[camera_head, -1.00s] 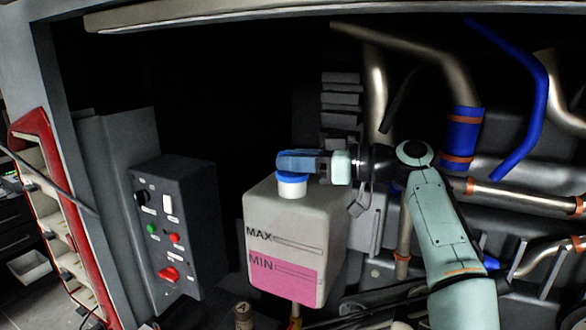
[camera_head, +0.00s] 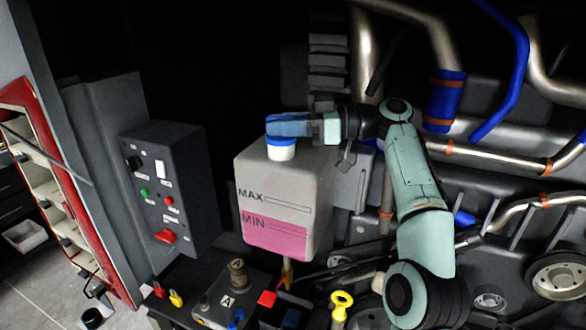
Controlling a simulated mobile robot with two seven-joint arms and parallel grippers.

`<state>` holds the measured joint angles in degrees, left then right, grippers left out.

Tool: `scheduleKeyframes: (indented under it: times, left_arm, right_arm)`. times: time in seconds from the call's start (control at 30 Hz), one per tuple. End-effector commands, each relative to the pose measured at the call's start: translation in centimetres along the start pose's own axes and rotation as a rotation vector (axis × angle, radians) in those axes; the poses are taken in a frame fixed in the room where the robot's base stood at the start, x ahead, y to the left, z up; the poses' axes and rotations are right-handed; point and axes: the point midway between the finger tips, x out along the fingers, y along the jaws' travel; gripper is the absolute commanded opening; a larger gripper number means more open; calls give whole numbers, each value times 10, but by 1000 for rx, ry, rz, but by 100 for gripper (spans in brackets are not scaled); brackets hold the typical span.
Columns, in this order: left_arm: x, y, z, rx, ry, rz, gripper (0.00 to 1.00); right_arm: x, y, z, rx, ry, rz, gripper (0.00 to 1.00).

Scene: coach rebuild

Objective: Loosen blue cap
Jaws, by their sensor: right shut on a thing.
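The blue cap (camera_head: 281,141) sits on the white neck of the coolant tank (camera_head: 318,190), on the tank's top. The tank is pale, marked MAX and MIN, with pink liquid up to about the MIN line. My right gripper (camera_head: 281,127) comes in from the right, level, and is shut on the blue cap. Its blue fingers hide the upper part of the cap. Whether the cap has turned cannot be told. My left gripper is not in view.
A dark control box (camera_head: 168,185) with switches and a red knob stands left of the tank. Metal and blue pipes (camera_head: 510,80) fill the right side. A battery (camera_head: 222,305) and a yellow-handled dipstick (camera_head: 341,303) are below. The space above the tank is dark.

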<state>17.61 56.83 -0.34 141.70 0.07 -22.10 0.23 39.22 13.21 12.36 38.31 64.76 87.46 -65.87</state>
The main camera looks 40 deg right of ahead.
Motion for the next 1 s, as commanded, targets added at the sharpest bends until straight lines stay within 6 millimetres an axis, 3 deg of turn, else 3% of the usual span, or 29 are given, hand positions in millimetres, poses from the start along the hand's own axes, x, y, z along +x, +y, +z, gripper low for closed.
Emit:
scheduleKeyframes:
  times: [0.03, 0.8, 0.83, 0.9, 1.0]
  left_arm:
    - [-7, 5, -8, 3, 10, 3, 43]
    - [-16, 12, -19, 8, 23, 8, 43]
    - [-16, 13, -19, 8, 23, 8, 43]
    - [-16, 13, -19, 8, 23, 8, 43]
    - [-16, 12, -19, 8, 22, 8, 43]
  right_arm:
    - [3, -14, -12, -15, 1, -59, 0]
    - [2, -17, -18, -38, 11, -200, 0]
    - [2, -17, -18, -38, 11, -200, 35]
    - [1, -17, -18, -38, 11, -199, 57]
    - [1, -16, -18, -38, 10, -199, 58]
